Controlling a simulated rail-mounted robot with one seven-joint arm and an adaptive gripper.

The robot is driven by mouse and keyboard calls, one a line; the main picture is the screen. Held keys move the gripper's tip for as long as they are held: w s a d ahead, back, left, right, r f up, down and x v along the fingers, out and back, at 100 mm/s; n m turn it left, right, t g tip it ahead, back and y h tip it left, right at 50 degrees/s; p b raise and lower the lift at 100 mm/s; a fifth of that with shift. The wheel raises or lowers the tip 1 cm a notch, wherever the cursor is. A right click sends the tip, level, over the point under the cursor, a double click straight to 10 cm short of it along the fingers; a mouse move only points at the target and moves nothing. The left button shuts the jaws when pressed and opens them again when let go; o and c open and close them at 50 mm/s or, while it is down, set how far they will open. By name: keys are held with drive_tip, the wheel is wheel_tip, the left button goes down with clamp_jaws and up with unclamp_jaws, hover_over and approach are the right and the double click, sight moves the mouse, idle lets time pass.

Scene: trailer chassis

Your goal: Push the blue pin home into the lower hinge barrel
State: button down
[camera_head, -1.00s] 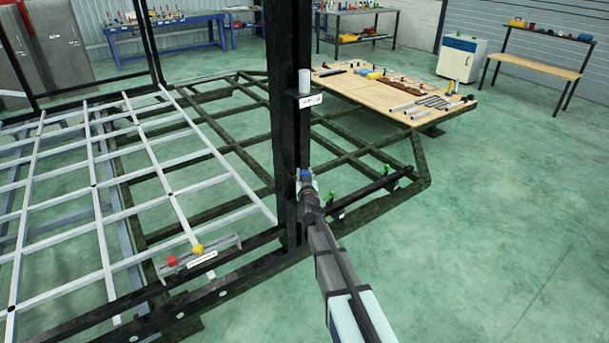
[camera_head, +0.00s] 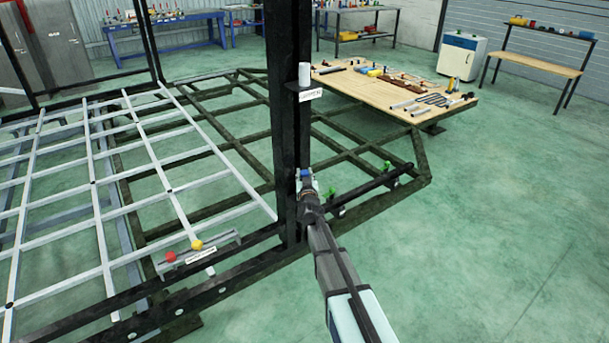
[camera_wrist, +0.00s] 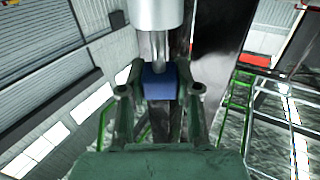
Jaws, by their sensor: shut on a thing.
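My gripper (camera_wrist: 160,92) is shut on the blue pin (camera_wrist: 158,82), with one finger on each side of its blue block. A bright metal shank runs up from the blue block to a pale cylindrical barrel (camera_wrist: 156,12) in the wrist view. The shank's far end is hidden at the barrel, so its depth is unclear. In the head view my gripper (camera_head: 308,196) is at the dark upright post (camera_head: 286,120), low down. A bit of the blue pin (camera_head: 304,173) shows at its tip. The lower barrel is mostly hidden there.
A pale cylinder (camera_head: 304,75) stands on a labelled bracket higher on the post. Green-handled fittings (camera_head: 387,167) sit along a dark bar to the right. A rack with red and yellow knobs (camera_head: 197,257) is at lower left. Open floor lies to the right.

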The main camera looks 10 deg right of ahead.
drive_tip(key=shift+f+b, duration=1.45)
drive_tip(key=shift+f, duration=0.45)
drive_tip(key=c, duration=0.7)
unclamp_jaws()
drive_tip(key=shift+c, duration=0.2)
drive_tip(key=shift+s, duration=0.1)
drive_tip(key=s+a, duration=0.1)
drive_tip(key=s, duration=1)
drive_tip(key=shift+s, duration=0.4)
